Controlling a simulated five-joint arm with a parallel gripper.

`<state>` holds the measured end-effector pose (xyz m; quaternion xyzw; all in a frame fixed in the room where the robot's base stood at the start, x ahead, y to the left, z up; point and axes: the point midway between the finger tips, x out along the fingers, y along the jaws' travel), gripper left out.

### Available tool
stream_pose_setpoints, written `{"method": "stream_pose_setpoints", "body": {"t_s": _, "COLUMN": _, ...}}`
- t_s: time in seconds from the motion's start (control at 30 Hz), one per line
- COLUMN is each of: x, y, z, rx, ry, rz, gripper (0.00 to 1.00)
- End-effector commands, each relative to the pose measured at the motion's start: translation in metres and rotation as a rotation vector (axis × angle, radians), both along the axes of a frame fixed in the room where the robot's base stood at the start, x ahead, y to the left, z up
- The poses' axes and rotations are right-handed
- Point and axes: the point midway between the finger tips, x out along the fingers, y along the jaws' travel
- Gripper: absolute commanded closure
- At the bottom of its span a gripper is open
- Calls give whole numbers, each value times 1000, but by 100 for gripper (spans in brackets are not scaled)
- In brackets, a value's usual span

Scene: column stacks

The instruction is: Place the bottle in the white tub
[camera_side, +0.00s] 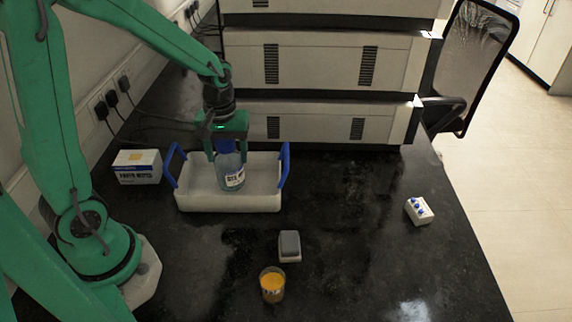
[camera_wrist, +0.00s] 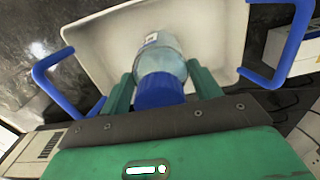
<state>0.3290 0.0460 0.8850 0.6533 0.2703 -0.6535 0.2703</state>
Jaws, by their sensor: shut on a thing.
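The bottle (camera_side: 231,174) is clear bluish with a blue cap and a white label. It is upright within the outline of the white tub (camera_side: 200,200), which has blue handles at both ends. My gripper (camera_side: 228,152) is shut on the bottle near its cap, coming from above. In the wrist view the bottle (camera_wrist: 160,58) is between the green fingers of my gripper (camera_wrist: 160,85), with the tub (camera_wrist: 100,45) around and below it. I cannot tell whether the bottle's base touches the tub's floor.
A white box (camera_side: 137,167) stands left of the tub. A grey-topped block (camera_side: 290,246) and a glass of orange liquid (camera_side: 272,285) stand in front. A small white block with blue knobs (camera_side: 419,211) is at right. Stacked beige units (camera_side: 315,122) stand behind the tub.

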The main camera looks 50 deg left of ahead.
Motion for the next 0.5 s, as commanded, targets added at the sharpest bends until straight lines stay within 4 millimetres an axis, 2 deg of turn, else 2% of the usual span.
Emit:
{"method": "stream_pose_setpoints", "body": {"t_s": 0.17, "x": 0, "y": 0, "z": -15, "rx": 1, "ry": -1, "rz": 0, "gripper": 74}}
{"method": "stream_pose_setpoints", "body": {"t_s": 0.5, "x": 0, "y": 0, "z": -16, "rx": 0, "ry": -1, "rz": 0, "gripper": 74}}
